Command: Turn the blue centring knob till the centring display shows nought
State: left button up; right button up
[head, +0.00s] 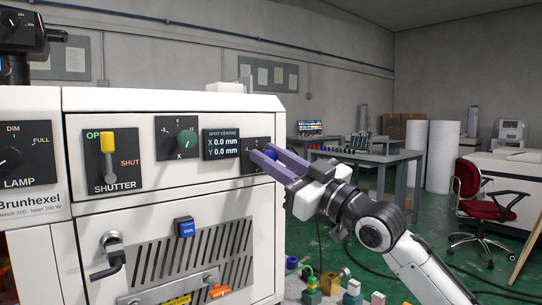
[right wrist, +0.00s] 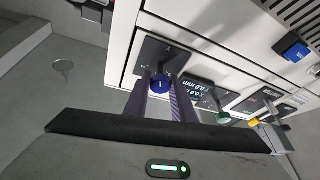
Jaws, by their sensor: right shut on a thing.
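The blue centring knob (head: 270,153) is on the right of the white machine's front panel, largely hidden by my fingers in the head view. In the right wrist view the blue knob (right wrist: 161,82) sits between the two purple fingers. My right gripper (head: 268,160) is shut on it; it also shows in the right wrist view (right wrist: 161,94). The centring display (head: 221,143) reads X 0.0 mm and Y 0.0 mm; it appears upside down in the right wrist view (right wrist: 196,89). My left gripper is not in view.
A green X knob (head: 187,140) is left of the display. Further left are the yellow shutter lever (head: 108,143) and black lamp knob (head: 10,159). A blue latch (head: 184,227) and door handle (head: 109,256) are below. Small coloured parts (head: 328,283) lie at lower right.

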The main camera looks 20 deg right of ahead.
jog(key=o, duration=1)
jog(key=shift+b+v, duration=0.75)
jog(key=shift+v, duration=4.4)
jog(key=shift+a, duration=0.1)
